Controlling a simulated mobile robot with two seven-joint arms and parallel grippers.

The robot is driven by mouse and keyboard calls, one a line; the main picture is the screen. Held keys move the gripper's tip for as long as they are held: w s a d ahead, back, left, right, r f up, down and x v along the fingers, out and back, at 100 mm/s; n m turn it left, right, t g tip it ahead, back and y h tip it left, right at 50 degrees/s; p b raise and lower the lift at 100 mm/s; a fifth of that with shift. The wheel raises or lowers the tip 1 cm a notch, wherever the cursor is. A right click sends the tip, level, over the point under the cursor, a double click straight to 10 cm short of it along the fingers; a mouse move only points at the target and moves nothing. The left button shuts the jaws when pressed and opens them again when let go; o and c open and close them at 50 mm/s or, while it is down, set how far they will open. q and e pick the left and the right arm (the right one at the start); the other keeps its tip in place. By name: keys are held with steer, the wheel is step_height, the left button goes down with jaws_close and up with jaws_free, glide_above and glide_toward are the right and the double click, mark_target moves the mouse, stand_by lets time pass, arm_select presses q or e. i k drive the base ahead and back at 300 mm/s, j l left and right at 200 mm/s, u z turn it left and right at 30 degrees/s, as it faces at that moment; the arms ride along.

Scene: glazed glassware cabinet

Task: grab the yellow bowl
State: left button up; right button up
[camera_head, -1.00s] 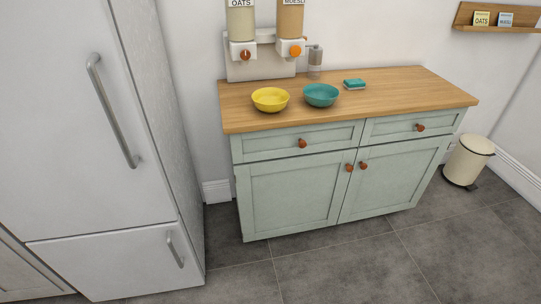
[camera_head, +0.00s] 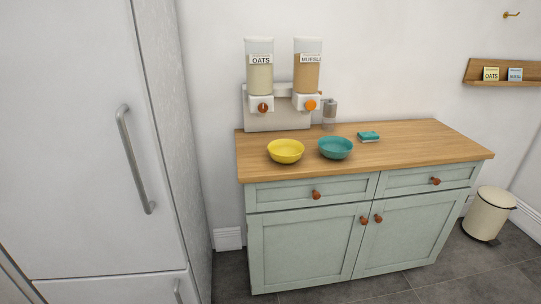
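The yellow bowl (camera_head: 286,151) sits upright on the left part of the wooden counter (camera_head: 420,146), near its front edge. It looks empty. A teal bowl (camera_head: 336,148) stands just to its right. Neither of my grippers is in view.
Oats (camera_head: 260,75) and muesli (camera_head: 307,74) dispensers stand behind the bowls. A teal sponge (camera_head: 368,135) lies right of them. The right part of the counter is clear. A fridge (camera_head: 80,130) stands at left, a cream bin (camera_head: 488,214) at right.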

mark_target(283, 151)
steer(key=i+l+u, duration=0.15)
steer(key=l+u, duration=0.15)
steer(key=i+l+u, duration=0.15)
steer(key=l+u, duration=0.2)
steer(key=i+l+u, duration=0.1)
steer(key=l, duration=0.35)
steer(key=i+l+u, duration=0.15)
steer(key=l, duration=0.3)
steer(key=i+l, duration=0.1)
steer(key=l, duration=0.55)
steer(key=i+l, duration=0.1)
steer(key=l, duration=0.6)
steer(key=i+l+u, duration=0.1)
steer(key=l, duration=1.25)
steer(key=i, duration=0.05)
